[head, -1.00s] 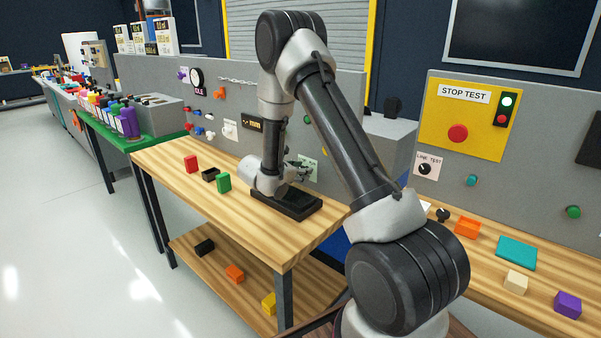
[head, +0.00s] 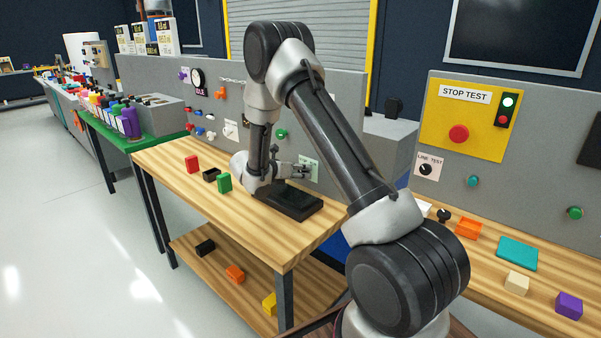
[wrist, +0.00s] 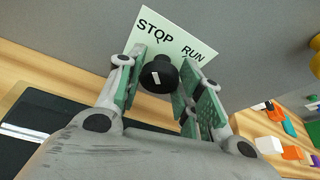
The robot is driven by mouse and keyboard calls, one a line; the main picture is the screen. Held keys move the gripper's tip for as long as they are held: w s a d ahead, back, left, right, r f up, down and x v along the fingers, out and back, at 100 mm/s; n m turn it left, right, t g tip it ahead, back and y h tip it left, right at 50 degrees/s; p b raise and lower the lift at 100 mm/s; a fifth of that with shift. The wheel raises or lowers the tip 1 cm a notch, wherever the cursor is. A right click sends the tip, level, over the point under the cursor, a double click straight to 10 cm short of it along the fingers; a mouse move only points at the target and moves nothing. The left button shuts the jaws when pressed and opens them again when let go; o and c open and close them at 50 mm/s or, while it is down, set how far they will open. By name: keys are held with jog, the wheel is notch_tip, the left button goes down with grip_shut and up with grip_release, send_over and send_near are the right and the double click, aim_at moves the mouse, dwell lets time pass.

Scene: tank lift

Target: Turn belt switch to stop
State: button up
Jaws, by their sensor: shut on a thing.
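The belt switch is a black knob (wrist: 157,74) with a white mark, on a pale green plate (wrist: 172,40) printed STOP at left and RUN at right. In the wrist view my gripper (wrist: 163,65) has its green-padded fingers on both sides of the knob, shut on it. The white mark faces the camera; I cannot tell for sure which word it points to. In the head view my gripper (head: 302,171) reaches the pale plate (head: 312,166) on the grey panel, and the knob is hidden there.
A black tray (head: 290,206) lies on the wooden table just below my gripper. Red (head: 192,163) and green (head: 224,183) blocks stand to its left. The grey panel (head: 335,115) rises behind. The table's front right is clear.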

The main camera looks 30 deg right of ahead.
jog(key=o, duration=1)
jog(key=shift+o, duration=0.2)
jog(key=v, duration=1.2)
jog(key=shift+s, duration=0.1)
